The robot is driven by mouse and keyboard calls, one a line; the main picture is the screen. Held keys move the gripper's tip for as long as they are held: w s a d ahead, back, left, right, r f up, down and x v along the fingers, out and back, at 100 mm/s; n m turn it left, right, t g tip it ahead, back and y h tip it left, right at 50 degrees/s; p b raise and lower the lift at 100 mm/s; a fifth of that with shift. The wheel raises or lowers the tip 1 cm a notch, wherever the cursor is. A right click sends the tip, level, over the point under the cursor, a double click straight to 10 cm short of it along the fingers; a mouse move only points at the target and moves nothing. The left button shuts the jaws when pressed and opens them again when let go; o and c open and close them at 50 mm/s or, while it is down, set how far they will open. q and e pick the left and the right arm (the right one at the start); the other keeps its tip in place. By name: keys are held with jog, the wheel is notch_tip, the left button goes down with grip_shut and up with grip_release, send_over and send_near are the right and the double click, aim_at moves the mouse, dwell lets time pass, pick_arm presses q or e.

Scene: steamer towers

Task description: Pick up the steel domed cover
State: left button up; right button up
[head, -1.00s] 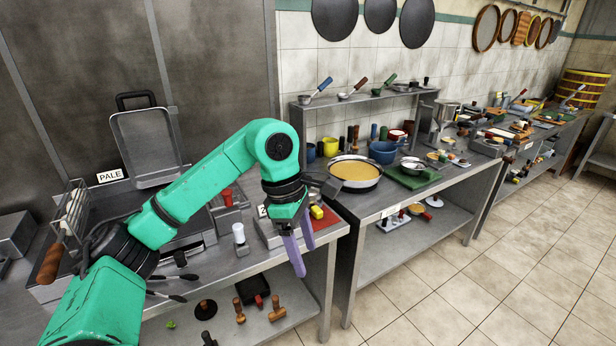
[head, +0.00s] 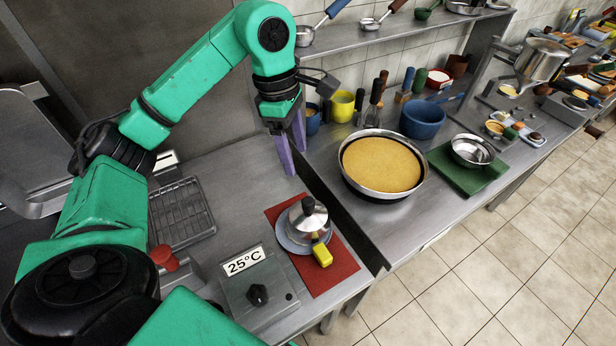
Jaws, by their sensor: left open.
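The steel domed cover (head: 308,217) has a black knob on top. It sits on a blue-grey plate (head: 290,242) on a red mat (head: 333,273), near the front edge of the counter. A yellow block (head: 322,255) lies at the plate's front edge, beside the cover. My left gripper (head: 292,158) has purple fingers pointing down. It is open and empty, above and behind the cover, apart from it. My right gripper is not in view.
A scale-like box (head: 258,291) labelled 25°C with a black knob stands left of the mat. A wire rack (head: 181,212) lies further left. A large pan of yellow filling (head: 381,165) stands on the right counter, near a blue bowl (head: 424,117). The counter behind the mat is clear.

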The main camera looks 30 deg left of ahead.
pick_arm(q)
jog(key=p, duration=0.2)
send_over(308, 201)
jog(key=s+a, duration=0.1)
notch_tip(308, 201, down, 6)
jog(key=r, duration=0.1)
jog(key=f+p, duration=0.1)
jog(key=f, duration=0.1)
jog(key=f+p, duration=0.1)
jog(key=f, duration=0.2)
jog(key=w+d+f+p, duration=0.1)
jog(key=f, duration=0.1)
jog(key=shift+w+f+p, duration=0.1)
jog(key=shift+f+p, duration=0.25)
jog(key=shift+p, duration=0.05)
jog(key=shift+d+f, duration=0.1)
jog(key=shift+f, duration=0.3)
jog(key=c, duration=1)
grip_shut()
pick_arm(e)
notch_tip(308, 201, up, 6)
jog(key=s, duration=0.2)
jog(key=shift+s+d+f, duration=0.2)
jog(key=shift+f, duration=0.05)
